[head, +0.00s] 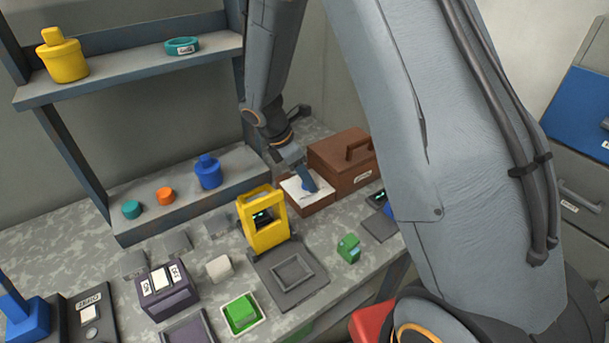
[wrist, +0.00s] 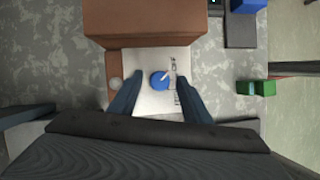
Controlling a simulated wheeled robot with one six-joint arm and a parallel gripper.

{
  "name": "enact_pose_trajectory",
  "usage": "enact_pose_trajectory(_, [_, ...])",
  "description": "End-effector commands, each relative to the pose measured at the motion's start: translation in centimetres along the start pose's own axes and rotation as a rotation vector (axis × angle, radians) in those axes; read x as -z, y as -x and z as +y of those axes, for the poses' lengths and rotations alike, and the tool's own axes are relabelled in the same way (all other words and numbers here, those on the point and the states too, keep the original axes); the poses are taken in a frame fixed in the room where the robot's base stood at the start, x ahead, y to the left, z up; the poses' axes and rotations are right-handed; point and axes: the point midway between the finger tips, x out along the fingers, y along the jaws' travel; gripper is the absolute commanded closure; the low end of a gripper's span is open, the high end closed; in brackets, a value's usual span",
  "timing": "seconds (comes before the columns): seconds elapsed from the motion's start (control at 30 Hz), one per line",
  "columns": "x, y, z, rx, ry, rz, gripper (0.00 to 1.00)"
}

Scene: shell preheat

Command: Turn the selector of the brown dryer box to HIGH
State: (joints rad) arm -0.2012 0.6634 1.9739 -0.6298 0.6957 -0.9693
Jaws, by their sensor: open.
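The brown dryer box (head: 342,158) stands at the back of the counter, with a handle on its lid. It also shows at the top of the wrist view (wrist: 145,22). A white panel (wrist: 150,57) lies on its low front part. A round blue selector (wrist: 159,81) with a pale pointer mark sits on that panel. The mark points to the upper right in the wrist view, near small lettering that I cannot read. My gripper (wrist: 158,88) is open, its fingers on either side of the selector with gaps visible. In the head view, my gripper (head: 306,181) hides the selector.
A yellow frame device (head: 263,222) stands left of the box, near a grey tray (head: 291,274). A green block (head: 348,248) sits in front, also in the wrist view (wrist: 257,88). Shelves with jars are at left.

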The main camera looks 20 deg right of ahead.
Motion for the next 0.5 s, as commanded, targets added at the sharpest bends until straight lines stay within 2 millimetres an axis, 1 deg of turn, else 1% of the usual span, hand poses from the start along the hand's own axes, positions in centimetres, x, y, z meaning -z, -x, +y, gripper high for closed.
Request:
enact_pose_trajectory(0.27, [0.10, -0.09, 0.04, -0.002, 0.001, 0.000, 0.56])
enact_pose_trajectory(0.5, [0.09, -0.08, 0.03, -0.001, 0.001, 0.000, 0.97])
